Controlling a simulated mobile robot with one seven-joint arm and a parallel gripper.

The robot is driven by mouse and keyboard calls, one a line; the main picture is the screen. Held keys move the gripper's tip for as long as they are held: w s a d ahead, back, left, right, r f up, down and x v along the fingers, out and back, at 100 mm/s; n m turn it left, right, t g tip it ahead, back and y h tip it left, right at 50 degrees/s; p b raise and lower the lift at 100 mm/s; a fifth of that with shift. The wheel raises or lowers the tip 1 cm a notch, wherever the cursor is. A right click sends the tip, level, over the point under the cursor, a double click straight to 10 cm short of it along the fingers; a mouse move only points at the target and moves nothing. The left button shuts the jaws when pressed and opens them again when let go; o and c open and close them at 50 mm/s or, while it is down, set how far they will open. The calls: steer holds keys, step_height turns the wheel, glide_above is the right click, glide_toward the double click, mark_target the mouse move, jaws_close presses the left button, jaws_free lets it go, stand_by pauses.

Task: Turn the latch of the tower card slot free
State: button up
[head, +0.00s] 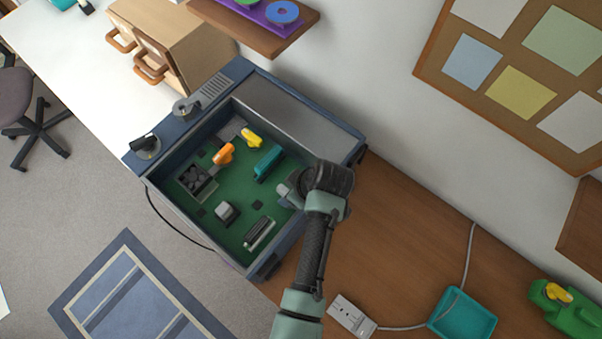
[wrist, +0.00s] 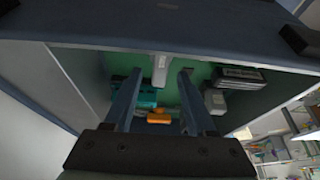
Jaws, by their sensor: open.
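The open tower (head: 195,218) lies on the desk with its green board (head: 232,187) facing up. An orange lever-like piece (head: 223,154) and a yellow one (head: 251,138) sit near its far side, beside a teal card-like part (head: 268,162). My gripper (head: 284,190) is inside the tower's right side, its tips partly hidden by my wrist in the head view. In the wrist view my gripper (wrist: 160,73) is open, with a pale grey upright piece (wrist: 160,70) between its fingers; contact cannot be told. I cannot tell for certain which piece is the slot latch.
The tower walls rise around the board. A pale block (head: 227,211) and a dark slotted part (head: 260,233) stand nearby. A shelf (head: 265,30) overhangs behind.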

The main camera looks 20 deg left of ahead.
steer(key=b+v, duration=0.1)
steer(key=v, duration=1)
steer(key=shift+r, duration=0.2)
steer(key=shift+s+d, duration=0.1)
steer(key=shift+d, duration=0.05)
